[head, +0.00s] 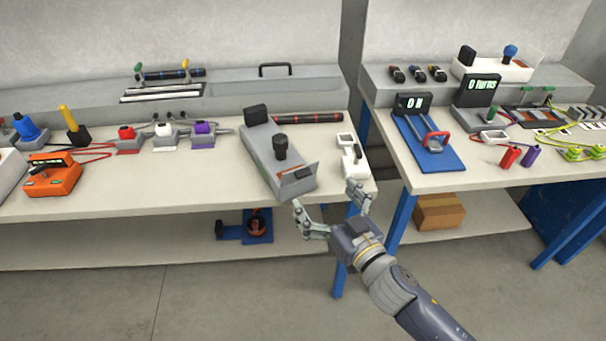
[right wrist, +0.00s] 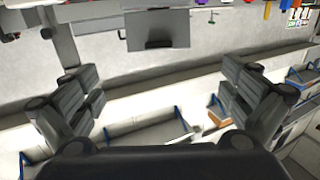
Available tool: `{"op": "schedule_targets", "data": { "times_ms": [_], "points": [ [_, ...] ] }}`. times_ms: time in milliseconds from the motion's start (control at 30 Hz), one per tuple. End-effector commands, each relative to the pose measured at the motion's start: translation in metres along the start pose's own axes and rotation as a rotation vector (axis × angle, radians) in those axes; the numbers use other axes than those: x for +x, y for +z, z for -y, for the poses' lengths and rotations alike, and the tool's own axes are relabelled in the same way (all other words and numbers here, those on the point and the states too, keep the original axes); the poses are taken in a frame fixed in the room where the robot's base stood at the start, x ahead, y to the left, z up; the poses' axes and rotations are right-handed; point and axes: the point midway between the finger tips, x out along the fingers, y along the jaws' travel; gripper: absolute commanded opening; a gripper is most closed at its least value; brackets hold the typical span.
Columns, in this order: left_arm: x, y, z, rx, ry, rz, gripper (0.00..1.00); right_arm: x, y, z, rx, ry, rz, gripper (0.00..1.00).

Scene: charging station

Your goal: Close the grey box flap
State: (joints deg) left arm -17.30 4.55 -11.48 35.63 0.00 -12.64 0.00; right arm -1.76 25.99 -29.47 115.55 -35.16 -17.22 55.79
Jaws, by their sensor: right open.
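The grey box (head: 262,158) sits near the right end of the left workbench, with a black knob on top. Its flap (head: 299,174), a thin, partly clear panel, stands raised at the box's near end. My right gripper (head: 325,194) is open and empty just in front of that end, near the bench's front edge, apart from the flap. In the right wrist view, the open fingers (right wrist: 163,85) spread on both sides, and a grey panel (right wrist: 157,18), seemingly part of the box, shows beyond them at the top. My left gripper is not in view.
A purple-topped switch (head: 204,130) is to the left.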

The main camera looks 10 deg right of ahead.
Motion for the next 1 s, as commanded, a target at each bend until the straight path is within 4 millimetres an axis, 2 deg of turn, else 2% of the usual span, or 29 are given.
{"op": "schedule_targets", "data": {
  "times_ms": [233,400,600,800,1000],
  "points": [
    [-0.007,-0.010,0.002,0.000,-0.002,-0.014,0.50,0.036,-0.002,-0.001,-0.002,0.001,-0.001,1.00],
    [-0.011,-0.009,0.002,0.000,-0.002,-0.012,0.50,0.067,-0.002,-0.001,-0.003,0.002,0.000,1.00],
    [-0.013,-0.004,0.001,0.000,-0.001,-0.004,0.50,0.093,0.000,-0.001,-0.002,0.002,0.001,1.00],
    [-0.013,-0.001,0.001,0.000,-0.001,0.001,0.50,0.103,0.001,-0.001,-0.001,0.001,0.002,1.00],
    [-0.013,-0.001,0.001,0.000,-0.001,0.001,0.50,0.104,0.001,-0.001,-0.001,0.001,0.002,1.00]
  ]
}}
